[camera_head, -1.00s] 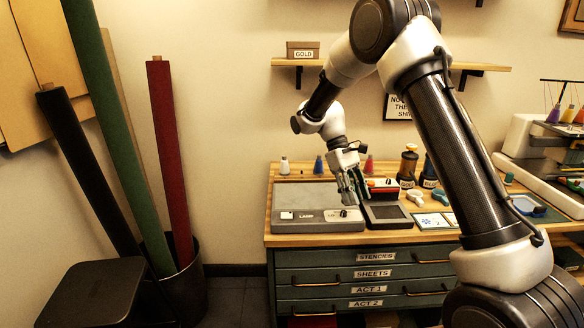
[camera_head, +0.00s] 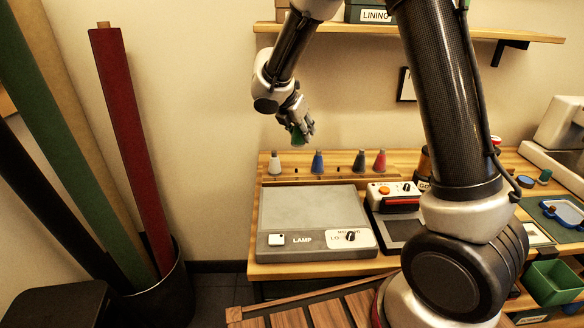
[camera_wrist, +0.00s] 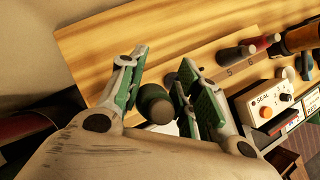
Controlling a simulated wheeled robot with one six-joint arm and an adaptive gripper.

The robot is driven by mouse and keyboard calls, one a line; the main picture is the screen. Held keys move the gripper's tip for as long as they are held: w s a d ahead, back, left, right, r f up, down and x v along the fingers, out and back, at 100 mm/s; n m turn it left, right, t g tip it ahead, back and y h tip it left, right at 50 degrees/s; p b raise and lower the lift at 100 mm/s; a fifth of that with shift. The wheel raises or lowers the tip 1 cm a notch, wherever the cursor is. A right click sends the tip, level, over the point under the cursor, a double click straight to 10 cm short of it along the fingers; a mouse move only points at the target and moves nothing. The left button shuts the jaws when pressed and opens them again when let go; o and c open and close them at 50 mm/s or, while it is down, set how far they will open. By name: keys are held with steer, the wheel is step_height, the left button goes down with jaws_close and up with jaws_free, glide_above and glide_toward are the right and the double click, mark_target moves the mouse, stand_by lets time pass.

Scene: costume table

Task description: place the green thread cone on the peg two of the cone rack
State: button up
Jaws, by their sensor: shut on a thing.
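My gripper (camera_head: 303,128) is shut on the green thread cone (camera_head: 298,137) and holds it in the air above the back of the worktable. In the wrist view the green cone (camera_wrist: 154,101) sits between the green-padded fingers, its dark rounded end toward the camera. The wooden cone rack (camera_head: 300,178) runs along the table's back, below and apart from the held cone. It carries a pale grey cone (camera_head: 275,162), a blue cone (camera_head: 318,162), a dark cone (camera_head: 360,160) and a red cone (camera_head: 380,160). An empty spot lies between the grey and blue cones.
A grey lamp box (camera_head: 315,215) lies in front of the rack. A sealing device (camera_head: 395,195) with an orange button stands to its right. A shelf (camera_head: 400,32) with boxes hangs above. Fabric rolls (camera_head: 125,140) stand in a bin at left.

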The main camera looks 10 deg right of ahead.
steer(key=shift+w+a+n, duration=0.1)
steer(key=shift+a+n, duration=0.1)
steer(key=shift+n, duration=0.2)
steer(key=shift+a+f+y, duration=0.1)
steer(key=shift+f+y, duration=0.05)
steer(key=shift+y, duration=0.15)
steer(key=shift+n+t, duration=0.3)
step_height(320, 180, down, 10)
steer(key=shift+r, duration=0.15)
steer(key=o, duration=0.7)
